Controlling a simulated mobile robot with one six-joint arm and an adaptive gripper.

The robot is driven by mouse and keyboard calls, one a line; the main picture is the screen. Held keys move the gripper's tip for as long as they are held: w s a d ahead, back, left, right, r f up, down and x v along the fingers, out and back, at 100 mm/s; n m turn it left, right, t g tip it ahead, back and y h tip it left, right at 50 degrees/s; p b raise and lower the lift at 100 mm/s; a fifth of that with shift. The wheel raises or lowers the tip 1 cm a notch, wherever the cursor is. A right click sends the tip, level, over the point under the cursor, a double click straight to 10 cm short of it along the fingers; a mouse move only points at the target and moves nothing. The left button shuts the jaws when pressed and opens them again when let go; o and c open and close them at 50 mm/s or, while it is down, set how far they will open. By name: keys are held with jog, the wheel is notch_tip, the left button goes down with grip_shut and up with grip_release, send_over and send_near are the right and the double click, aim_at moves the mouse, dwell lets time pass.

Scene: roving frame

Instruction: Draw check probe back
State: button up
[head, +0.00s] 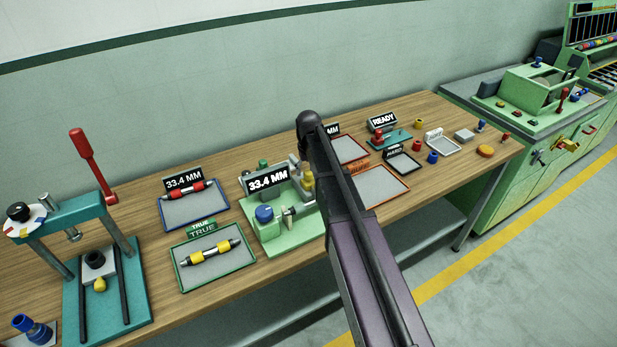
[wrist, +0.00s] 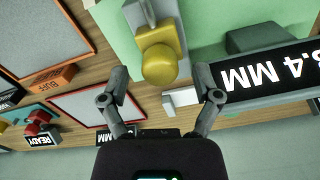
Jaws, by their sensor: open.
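The check gauge has a light green base (head: 272,238), a blue knob (head: 264,213) and a black display (head: 268,180) reading 33.4 MM. A yellow knob on a grey rod, apparently the check probe (head: 307,184), stands at its back right, partly behind my arm. In the wrist view the yellow knob (wrist: 160,62) lies just ahead of my gripper (wrist: 161,97), roughly centred between the fingertips. The fingers are open, with a gap on both sides of the knob. In the head view my arm hides most of my gripper. The wrist view cuts off the display (wrist: 268,78).
A green-rimmed TRUE tray (head: 178,262) and a blue-rimmed tray (head: 163,213), each holding a rod, lie left of the gauge. A teal press (head: 110,315) stands further left. An orange-rimmed BUFF tray (head: 400,201) lies right of my arm. Small loose parts stand at the table's right end.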

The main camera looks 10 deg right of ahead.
jog(key=shift+f+b, duration=0.3)
jog(key=shift+f, duration=0.2)
